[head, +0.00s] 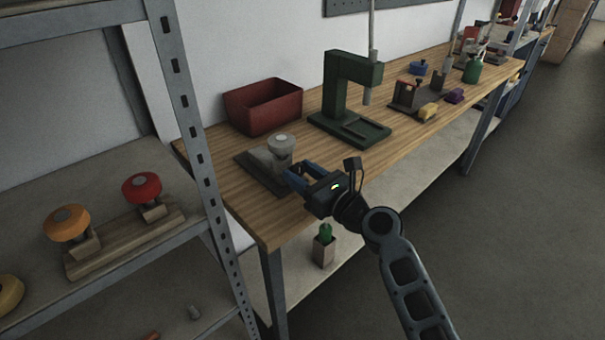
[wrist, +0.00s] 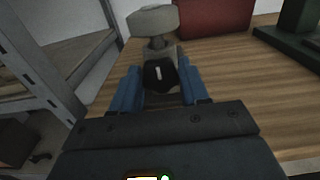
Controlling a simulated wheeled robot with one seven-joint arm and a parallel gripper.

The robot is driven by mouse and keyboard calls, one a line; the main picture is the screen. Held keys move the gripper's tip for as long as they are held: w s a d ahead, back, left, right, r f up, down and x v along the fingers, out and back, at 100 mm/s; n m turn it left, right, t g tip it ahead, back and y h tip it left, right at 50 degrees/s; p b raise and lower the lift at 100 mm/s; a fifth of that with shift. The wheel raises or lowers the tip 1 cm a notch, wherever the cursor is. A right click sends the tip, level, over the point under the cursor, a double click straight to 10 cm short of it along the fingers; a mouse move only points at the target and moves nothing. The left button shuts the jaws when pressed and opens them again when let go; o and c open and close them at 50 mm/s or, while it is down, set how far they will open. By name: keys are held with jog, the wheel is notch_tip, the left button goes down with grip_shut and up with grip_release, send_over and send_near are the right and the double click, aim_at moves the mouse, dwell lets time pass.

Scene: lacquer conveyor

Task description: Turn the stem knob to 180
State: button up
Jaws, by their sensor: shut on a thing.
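The stem knob (wrist: 152,79) is dark, with a short white mark that stands nearly upright in the wrist view. It sits on the front of a grey fixture with a pale round cap (wrist: 153,19). The cap also shows in the head view (head: 281,144), on the near end of the bench. My gripper (wrist: 158,82) has its blue fingers on either side of the stem knob and is shut on it. In the head view my gripper (head: 295,177) reaches the fixture from the right and hides the knob. I cannot see any scale for the angle.
A red bin (head: 263,107) stands behind the fixture, and a green press (head: 350,105) stands to its right. A metal shelf (head: 188,120) on the left holds orange and red round-capped fixtures. The wooden bench (head: 275,232) is clear in front of my gripper.

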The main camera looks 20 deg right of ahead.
jog(key=c, duration=0.4)
jog(key=shift+o, duration=0.2)
